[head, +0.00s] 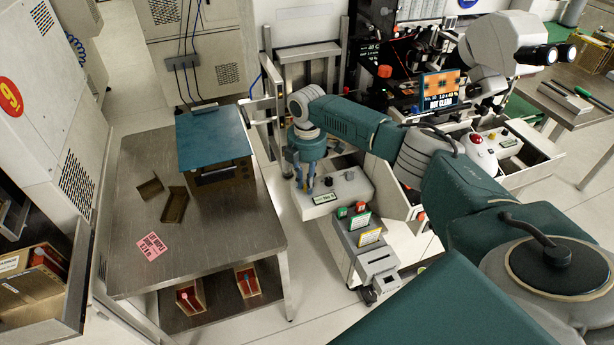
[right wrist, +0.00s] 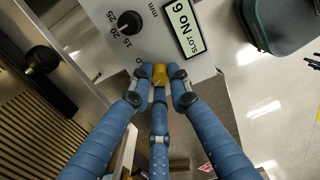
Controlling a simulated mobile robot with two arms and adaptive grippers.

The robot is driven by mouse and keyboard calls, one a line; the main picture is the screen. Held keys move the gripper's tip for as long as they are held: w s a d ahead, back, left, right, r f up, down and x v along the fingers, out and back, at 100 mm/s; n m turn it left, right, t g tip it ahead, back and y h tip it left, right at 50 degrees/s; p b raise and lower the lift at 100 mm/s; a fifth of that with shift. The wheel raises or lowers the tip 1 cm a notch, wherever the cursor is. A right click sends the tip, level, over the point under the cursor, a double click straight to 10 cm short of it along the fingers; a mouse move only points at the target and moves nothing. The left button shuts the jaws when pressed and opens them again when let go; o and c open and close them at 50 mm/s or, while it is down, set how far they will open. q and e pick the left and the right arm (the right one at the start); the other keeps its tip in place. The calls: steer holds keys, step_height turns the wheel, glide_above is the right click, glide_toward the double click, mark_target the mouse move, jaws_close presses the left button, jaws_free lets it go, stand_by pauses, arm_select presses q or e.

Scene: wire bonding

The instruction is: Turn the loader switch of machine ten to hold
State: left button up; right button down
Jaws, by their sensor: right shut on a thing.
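The pale control panel (head: 345,190) stands at the middle, and my right gripper (head: 308,188) reaches down to its left part. In the right wrist view the panel (right wrist: 115,40) carries a black dial (right wrist: 130,22) and a "SLOT No 6" display (right wrist: 188,27). There my right gripper (right wrist: 160,85) has its blue fingers closed around a small yellow knob (right wrist: 160,72) at the panel's edge, apparently the switch. The fingers cover part of it, and its position marks are mostly hidden. My left gripper is out of view.
A metal table (head: 125,215) at left holds a teal-topped box (head: 215,140), brown trays and a pink card (head: 152,246). A screen (head: 440,90) and microscope (head: 510,45) are behind.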

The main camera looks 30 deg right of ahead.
steer(key=m+p, duration=0.1)
steer(key=m, duration=0.1)
steer(key=m+p, duration=0.1)
steer(key=shift+r+m+p, duration=0.2)
steer(key=shift+m+p, duration=0.2)
steer(key=m+p, duration=0.2)
steer(key=m, duration=0.1)
steer(key=shift+m, duration=0.3)
steer(key=m+p, duration=0.2)
steer(key=m, duration=0.2)
steer(key=shift+f, duration=0.1)
steer(key=shift+m+p, duration=0.75)
steer(key=shift+m, duration=0.65)
steer(key=c, duration=1.9)
jaws_free()
